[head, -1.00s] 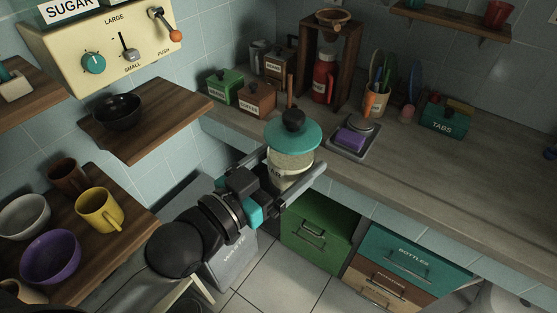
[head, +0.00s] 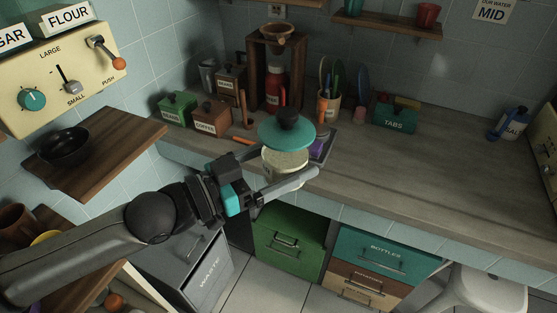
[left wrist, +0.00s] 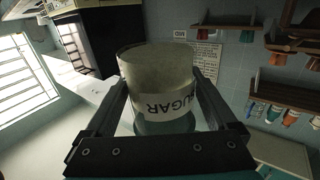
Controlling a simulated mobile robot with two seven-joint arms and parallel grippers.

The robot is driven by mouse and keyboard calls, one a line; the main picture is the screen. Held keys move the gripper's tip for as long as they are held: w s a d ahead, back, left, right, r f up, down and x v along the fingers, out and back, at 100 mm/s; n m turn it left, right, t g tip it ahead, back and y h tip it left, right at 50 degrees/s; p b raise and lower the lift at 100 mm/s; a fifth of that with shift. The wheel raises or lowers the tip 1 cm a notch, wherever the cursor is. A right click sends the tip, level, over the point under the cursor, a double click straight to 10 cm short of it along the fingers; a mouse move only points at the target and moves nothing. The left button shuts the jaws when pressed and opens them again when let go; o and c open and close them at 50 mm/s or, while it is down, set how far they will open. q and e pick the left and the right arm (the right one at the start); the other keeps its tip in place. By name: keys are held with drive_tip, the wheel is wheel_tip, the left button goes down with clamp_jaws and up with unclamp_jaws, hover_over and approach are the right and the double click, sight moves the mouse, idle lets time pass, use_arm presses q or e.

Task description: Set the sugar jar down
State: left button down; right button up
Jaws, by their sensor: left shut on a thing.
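The sugar jar (head: 284,163) is a pale jar with a teal lid and a dark knob. My left gripper (head: 290,182) is shut on it, with a finger on each side of its body. In the head view the jar is upright and overlaps the front edge of the counter (head: 400,160); I cannot tell whether its base touches anything. In the left wrist view the jar (left wrist: 158,75) sits between the two fingers, and its SUGAR label appears upside down. My right gripper is not in view.
A scale with a purple block (head: 318,147) stands right behind the jar. Green (head: 177,108) and brown (head: 211,115) canisters stand to the left, a red flask (head: 276,90) behind. The TABS box (head: 395,117) is farther right. The counter to the right of the jar is mostly clear.

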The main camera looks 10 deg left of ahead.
sight(304, 150)
use_arm(q)
drive_tip(key=shift+w+d+r+m+g+h, duration=0.2)
drive_tip(key=shift+d+r+m+g+h, duration=0.1)
drive_tip(key=shift+d+m+g+h, duration=0.2)
drive_tip(key=shift+w+d+g, duration=0.15)
drive_tip(key=shift+w+g, duration=0.1)
drive_tip(key=shift+g, duration=0.15)
drive_tip(key=shift+w+d+r+m+g+h, duration=0.2)
drive_tip(key=shift+d+r+m+g+h, duration=0.05)
drive_tip(key=shift+d+m+g+h, duration=0.4)
